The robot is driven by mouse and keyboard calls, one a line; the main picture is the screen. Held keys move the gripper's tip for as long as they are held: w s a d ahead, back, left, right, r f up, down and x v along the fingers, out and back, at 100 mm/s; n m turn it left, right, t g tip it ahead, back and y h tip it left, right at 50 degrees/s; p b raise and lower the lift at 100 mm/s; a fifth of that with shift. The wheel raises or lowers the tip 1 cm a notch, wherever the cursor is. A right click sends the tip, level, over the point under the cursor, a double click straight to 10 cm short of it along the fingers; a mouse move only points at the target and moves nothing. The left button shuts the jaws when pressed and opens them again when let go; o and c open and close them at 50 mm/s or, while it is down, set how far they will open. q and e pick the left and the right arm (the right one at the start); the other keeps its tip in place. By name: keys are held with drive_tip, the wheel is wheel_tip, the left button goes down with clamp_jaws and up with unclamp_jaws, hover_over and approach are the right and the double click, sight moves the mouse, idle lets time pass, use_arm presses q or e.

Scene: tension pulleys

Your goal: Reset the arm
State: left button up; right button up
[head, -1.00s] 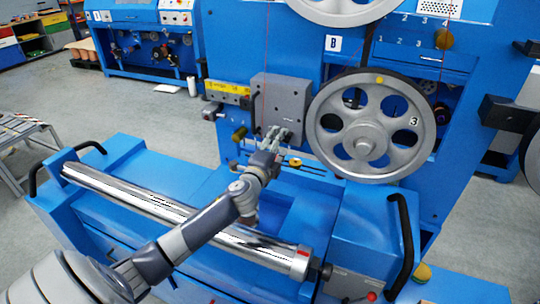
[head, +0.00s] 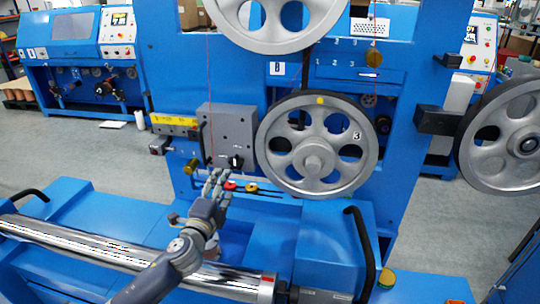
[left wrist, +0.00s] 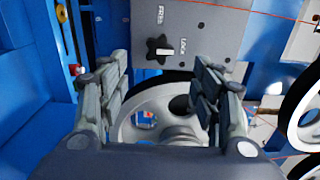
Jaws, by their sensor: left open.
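My left gripper (head: 216,184) is in the head view, in front of and below the grey box (head: 226,132) on the blue machine. It is open and empty. In the left wrist view its two fingers (left wrist: 160,95) stand apart, with nothing between them. Beyond them is the grey box's black star knob (left wrist: 161,51), with FREE and LOCK lettering beside it. The knob also shows in the head view (head: 236,161), up and to the right of the fingertips and apart from them.
A large grey pulley marked 3 (head: 316,165) is right of the box. Red (head: 230,186) and yellow (head: 251,188) knobs sit near my fingers. A shiny roller (head: 110,249) lies in front. Thin red wire (head: 209,80) runs down to the box. Another pulley (head: 508,140) stands at far right.

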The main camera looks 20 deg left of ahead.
use_arm(q)
drive_tip(key=s+d+f+n+g, duration=0.2)
drive_tip(key=s+d+f+n, duration=0.1)
drive_tip(key=s+f, duration=0.2)
drive_tip(key=s+d+f+n+g, duration=0.3)
drive_tip(key=s+f, duration=0.2)
drive_tip(key=s+d+f+n+g, duration=0.3)
drive_tip(key=s+f+n, duration=0.1)
drive_tip(key=s+f, duration=0.1)
drive_tip(key=shift+s+h, duration=0.3)
drive_tip(key=shift+s, duration=0.2)
drive_tip(key=s+d+f+n+g+h, duration=0.2)
drive_tip(key=s+d+g, duration=0.1)
drive_tip(key=s+d, duration=0.4)
drive_tip(key=s+d+f+n+g+h, duration=0.1)
drive_tip(key=s+d+f+g+h, duration=0.2)
drive_tip(key=s, duration=0.6)
wheel_tip(320, 180, down, 23)
drive_tip(key=d+g+y, duration=0.1)
drive_tip(key=s+a+f+g, duration=0.1)
drive_tip(key=s+a+f, duration=0.2)
drive_tip(key=s+f, duration=1.5)
